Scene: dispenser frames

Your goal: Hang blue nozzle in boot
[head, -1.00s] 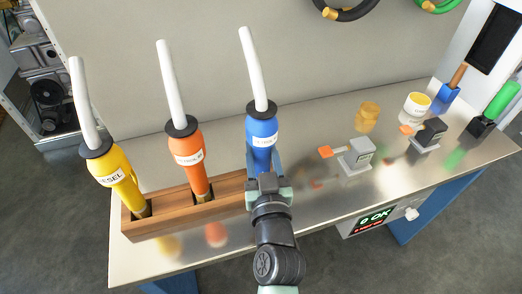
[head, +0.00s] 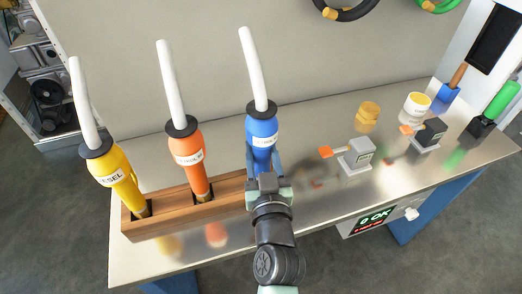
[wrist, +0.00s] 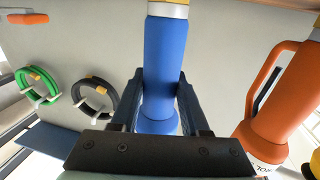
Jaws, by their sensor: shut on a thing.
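The blue nozzle (head: 262,135) stands upright at the right end of the wooden rack, with a black collar and a white hose rising from its top. My gripper (head: 264,168) is shut on the blue nozzle from the front. In the wrist view the gripper's two dark fingers (wrist: 158,100) lie on either side of the blue body (wrist: 166,55). The wooden rack (head: 172,227) holds the orange nozzle (head: 188,155) in the middle and the yellow nozzle (head: 117,180) at the left. The blue nozzle's lower end is hidden behind my gripper, so I cannot tell whether it is seated.
Right of the rack, a grey block with an orange lever (head: 357,155) and a dark one (head: 430,133) stand on the metal counter (head: 310,205). Yellow and white cups, a blue holder and a green-handled tool are farther right. Coiled hoses hang on the back wall.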

